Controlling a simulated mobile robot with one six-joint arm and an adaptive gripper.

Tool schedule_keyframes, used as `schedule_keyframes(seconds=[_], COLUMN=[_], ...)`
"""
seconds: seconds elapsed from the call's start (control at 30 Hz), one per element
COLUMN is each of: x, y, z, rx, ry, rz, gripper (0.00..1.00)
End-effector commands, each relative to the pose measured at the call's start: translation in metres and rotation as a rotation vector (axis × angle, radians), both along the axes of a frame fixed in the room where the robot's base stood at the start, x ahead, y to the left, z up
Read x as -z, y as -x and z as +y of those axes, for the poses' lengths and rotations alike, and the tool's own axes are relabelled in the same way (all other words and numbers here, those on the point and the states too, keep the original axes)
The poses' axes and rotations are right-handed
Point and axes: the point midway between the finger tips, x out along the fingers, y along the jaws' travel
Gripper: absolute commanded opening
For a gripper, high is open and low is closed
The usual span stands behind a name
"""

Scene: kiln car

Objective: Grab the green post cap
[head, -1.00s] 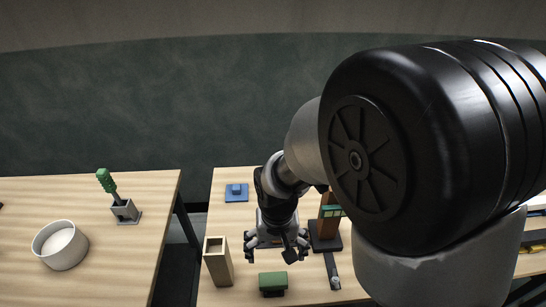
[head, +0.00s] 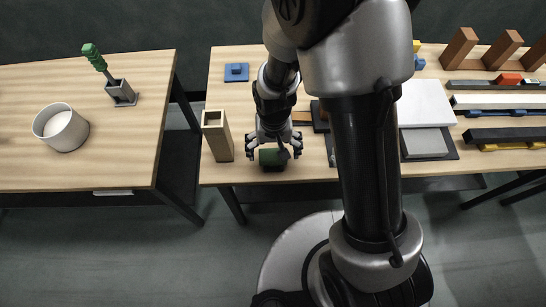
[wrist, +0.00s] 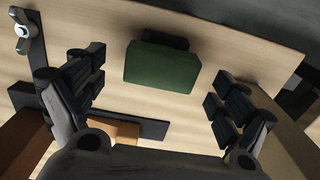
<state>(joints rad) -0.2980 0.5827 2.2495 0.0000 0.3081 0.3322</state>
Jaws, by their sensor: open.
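The green post cap (head: 270,158) is a dark green block on a black base, standing near the front edge of the wooden table. It also shows in the wrist view (wrist: 162,66), ahead of my gripper and between the lines of its two fingers. My gripper (head: 273,148) is above and just behind the cap in the head view. In the wrist view my gripper (wrist: 157,95) has its fingers spread wide, with nothing between them. The cap appears untouched. The arm hides part of the table to the right.
A tall hollow wooden box (head: 217,135) stands close on the left of the cap. A black plate with a brown post (wrist: 120,130) is on the other side. A blue piece (head: 237,72) lies at the back. The table's front edge is close to the cap.

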Motion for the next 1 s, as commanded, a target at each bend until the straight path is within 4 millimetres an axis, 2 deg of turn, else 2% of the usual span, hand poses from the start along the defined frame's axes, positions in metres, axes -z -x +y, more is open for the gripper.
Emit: schedule_keyframes(seconds=[0.3, 0.37, 0.6, 1.0], x=[0.045, 0.05, 0.049, 0.049], y=[-0.001, -0.001, -0.001, -0.001], z=[0.002, 0.002, 0.002, 0.002], rx=[0.0, 0.0, 0.0, 0.0], ry=[0.001, 0.001, 0.0, 0.0], rz=[0.003, 0.002, 0.001, 0.001], gripper=[0.93, 0.93, 0.92, 0.65])
